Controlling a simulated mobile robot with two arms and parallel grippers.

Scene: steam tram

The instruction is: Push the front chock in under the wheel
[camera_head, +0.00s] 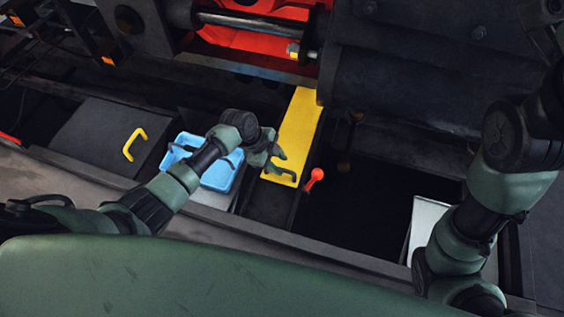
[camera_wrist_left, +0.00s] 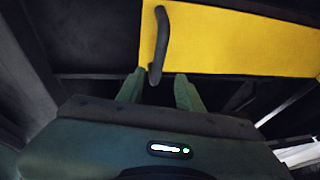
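The chock appears to be the long yellow block (camera_head: 299,125) in the middle of the head view, with a dark handle (camera_head: 279,173) on its near end. Its yellow face (camera_wrist_left: 235,40) and the handle (camera_wrist_left: 162,40) also show in the left wrist view. My left gripper (camera_head: 280,157) is at this near end, close to the handle. In the left wrist view its two fingers (camera_wrist_left: 161,90) are apart, with the handle's lower end between or just ahead of them. I cannot tell whether they touch it. No wheel can be made out clearly. My right gripper is out of view.
A blue tray (camera_head: 216,177) lies left of the chock. A dark lid with a yellow handle (camera_head: 134,144) is further left. A red-knobbed lever (camera_head: 315,177) stands close right of the chock. A big dark cylindrical body (camera_head: 410,85) is behind right. A dark recess (camera_head: 360,205) lies right.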

